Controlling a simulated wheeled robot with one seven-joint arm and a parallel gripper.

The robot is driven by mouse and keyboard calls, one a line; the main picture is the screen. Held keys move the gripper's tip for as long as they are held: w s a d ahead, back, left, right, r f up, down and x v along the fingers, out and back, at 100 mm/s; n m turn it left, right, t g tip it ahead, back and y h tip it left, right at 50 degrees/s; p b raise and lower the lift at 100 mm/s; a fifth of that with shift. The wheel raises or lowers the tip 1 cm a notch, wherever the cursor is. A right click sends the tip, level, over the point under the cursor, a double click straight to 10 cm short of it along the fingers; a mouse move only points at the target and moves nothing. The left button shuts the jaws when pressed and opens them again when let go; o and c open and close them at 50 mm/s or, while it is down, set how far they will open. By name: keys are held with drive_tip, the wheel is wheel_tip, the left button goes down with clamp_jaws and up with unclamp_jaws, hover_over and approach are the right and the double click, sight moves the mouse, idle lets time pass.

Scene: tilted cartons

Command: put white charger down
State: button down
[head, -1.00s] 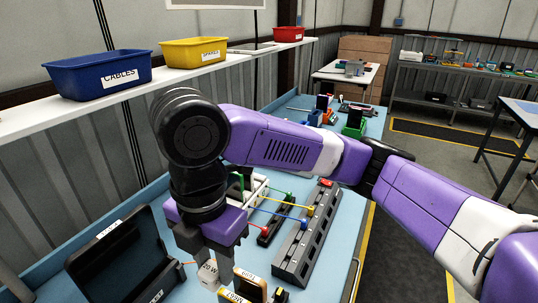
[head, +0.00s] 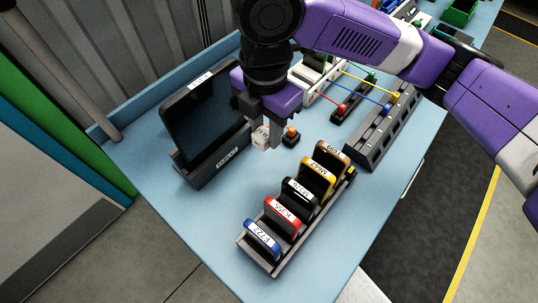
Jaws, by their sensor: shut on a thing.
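The white charger (head: 260,138) is a small pale block with dark print on its face. My gripper (head: 266,128) points down and is shut on it, with the right finger in front of part of the charger. The charger is low over the blue bench (head: 205,215), between the tablet stand and the row of labelled devices. I cannot tell whether its underside touches the bench. A small dark block with an orange top (head: 291,135) is just right of the gripper.
A dark tablet (head: 205,115) leans in its stand at left. A rack of several coloured labelled devices (head: 277,222) is in front. A grey power strip (head: 385,130) and a white unit with coloured cables (head: 315,85) are at right. The front-left bench is clear.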

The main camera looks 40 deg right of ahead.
sight(267, 170)
wheel_tip(267, 170, down, 13)
drive_tip(key=shift+r, duration=0.1)
idle(0.3)
drive_tip(key=shift+f, duration=0.25)
drive_tip(key=c, duration=1.1)
unclamp_jaws()
drive_tip(key=shift+r, duration=0.1)
drive_tip(key=shift+o, duration=0.2)
wheel_tip(267, 170, up, 12)
drive_tip(key=shift+r, duration=0.15)
